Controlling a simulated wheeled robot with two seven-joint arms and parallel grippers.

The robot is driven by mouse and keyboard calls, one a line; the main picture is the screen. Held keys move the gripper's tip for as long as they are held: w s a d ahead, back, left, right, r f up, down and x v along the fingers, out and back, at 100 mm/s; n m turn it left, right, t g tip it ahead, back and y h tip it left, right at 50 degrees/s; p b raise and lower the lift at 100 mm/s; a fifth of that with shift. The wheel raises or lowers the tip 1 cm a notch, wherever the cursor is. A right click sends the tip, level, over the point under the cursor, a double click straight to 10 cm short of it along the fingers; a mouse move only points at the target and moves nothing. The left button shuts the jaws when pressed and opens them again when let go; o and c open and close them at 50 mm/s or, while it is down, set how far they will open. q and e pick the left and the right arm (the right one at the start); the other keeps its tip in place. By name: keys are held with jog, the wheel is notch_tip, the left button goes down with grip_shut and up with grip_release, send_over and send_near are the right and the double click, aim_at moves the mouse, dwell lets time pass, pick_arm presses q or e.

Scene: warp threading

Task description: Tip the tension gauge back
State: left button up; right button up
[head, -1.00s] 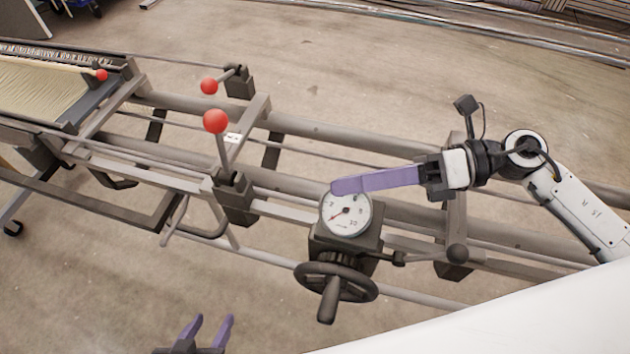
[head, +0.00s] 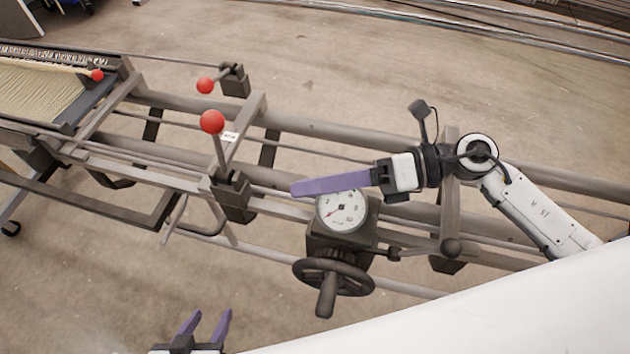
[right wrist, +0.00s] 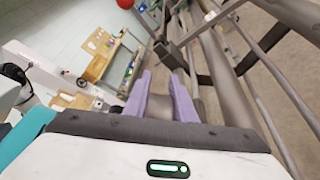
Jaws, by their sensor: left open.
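The tension gauge (head: 342,212) is a round white dial with a red needle, set on a dark block above a black handwheel (head: 350,277) on the machine frame. My right gripper (head: 297,188) reaches in from the right, its purple fingers across the dial's upper edge in the head view, tips left of the gauge. Whether they touch it I cannot tell. In the right wrist view its fingers (right wrist: 160,82) stand apart with nothing held between them; the gauge is not seen there. My left gripper (head: 208,318) is open and empty at the bottom edge, below left of the handwheel.
Two red-knobbed levers (head: 212,122) (head: 206,86) stand left of the gauge on the frame's rails (head: 390,142). Cream warp threads (head: 35,90) lie at the far left with another red knob (head: 97,76). Bare floor lies around the frame.

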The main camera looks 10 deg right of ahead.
jog(key=shift+w+d+m+g+y, duration=0.2)
jog(key=shift+m+g+y, duration=0.1)
jog(key=shift+m, duration=0.5)
jog(key=o, duration=1.1)
jog(key=shift+c, duration=0.2)
jog(key=shift+b, duration=0.3)
jog(key=b+v, duration=0.1)
jog(key=v, duration=0.6)
jog(key=shift+d+r, duration=0.1)
jog(key=shift+d, duration=0.1)
